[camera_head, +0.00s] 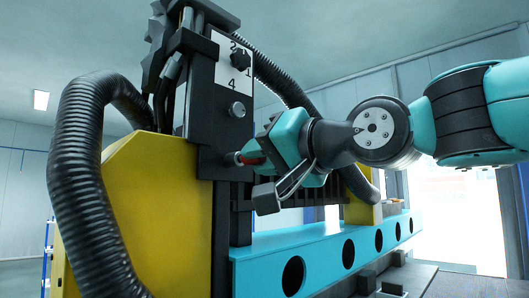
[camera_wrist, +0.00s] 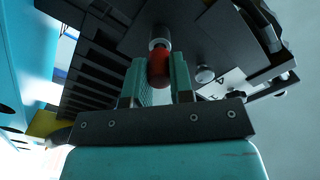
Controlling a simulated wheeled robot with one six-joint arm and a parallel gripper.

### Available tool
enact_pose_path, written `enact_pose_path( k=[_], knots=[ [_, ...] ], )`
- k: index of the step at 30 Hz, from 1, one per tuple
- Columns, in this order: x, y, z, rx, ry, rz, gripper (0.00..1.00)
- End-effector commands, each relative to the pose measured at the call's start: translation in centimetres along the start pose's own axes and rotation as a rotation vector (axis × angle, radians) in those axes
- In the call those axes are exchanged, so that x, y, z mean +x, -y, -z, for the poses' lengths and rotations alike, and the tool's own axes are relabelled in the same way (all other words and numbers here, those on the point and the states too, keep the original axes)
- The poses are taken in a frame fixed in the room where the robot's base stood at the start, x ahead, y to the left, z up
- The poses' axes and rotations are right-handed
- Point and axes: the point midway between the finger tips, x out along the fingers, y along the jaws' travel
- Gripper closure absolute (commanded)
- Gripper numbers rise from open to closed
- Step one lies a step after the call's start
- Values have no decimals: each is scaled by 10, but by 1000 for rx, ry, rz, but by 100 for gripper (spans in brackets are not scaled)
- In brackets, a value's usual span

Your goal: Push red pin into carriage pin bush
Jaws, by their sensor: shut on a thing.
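The red pin (camera_head: 252,160) is between the jaws of my gripper (camera_head: 258,156), at the lower part of the dark carriage (camera_head: 222,135). In the wrist view the red pin (camera_wrist: 158,69) sits between the two teal fingers of my gripper (camera_wrist: 161,80), which are shut on it. A grey metal round piece (camera_wrist: 159,44) lies in line with the pin's far end, against the carriage face; it also shows in the head view (camera_head: 235,158). Whether it is the bush or the pin's own tip, and how deep the pin sits, I cannot tell.
A number plate with a knob (camera_head: 240,60) and a second round knob (camera_head: 237,110) are above the pin. Thick black hoses (camera_head: 90,180) and a yellow housing (camera_head: 160,215) stand left. A light-blue beam with round holes (camera_head: 320,262) runs below my gripper.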

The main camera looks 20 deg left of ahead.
Motion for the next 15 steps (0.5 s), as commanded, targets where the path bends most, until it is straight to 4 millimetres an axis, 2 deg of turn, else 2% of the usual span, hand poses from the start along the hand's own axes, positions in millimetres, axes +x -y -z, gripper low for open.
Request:
enact_pose_path(
  k=[15],
  knots=[
    [12, 0, 1, 0, -1, 0, 100]
  ],
)
